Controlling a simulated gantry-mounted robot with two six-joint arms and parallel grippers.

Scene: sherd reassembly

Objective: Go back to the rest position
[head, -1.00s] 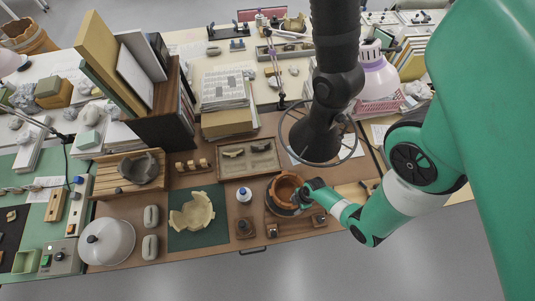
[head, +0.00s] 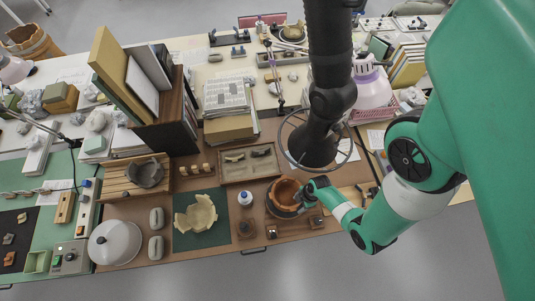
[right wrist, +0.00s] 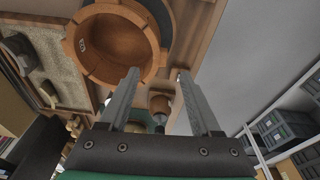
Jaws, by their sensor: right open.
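My right gripper (head: 304,194) is at the right side of an orange-brown clay pot (head: 285,187), above the bench's front part. In the right wrist view its two grey fingers (right wrist: 159,74) are spread apart with nothing between their tips. The pot (right wrist: 112,45) shows there at upper left, beside the left finger, with a notched rim and a small pale label inside. I cannot tell whether the finger touches it. The pot sits on a dark round stand. My left gripper is not in view.
A pale broken bowl (head: 196,213) lies on a dark green mat (head: 214,237). A sherd tray (head: 226,178) lies behind. Open floor lies beyond the front edge.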

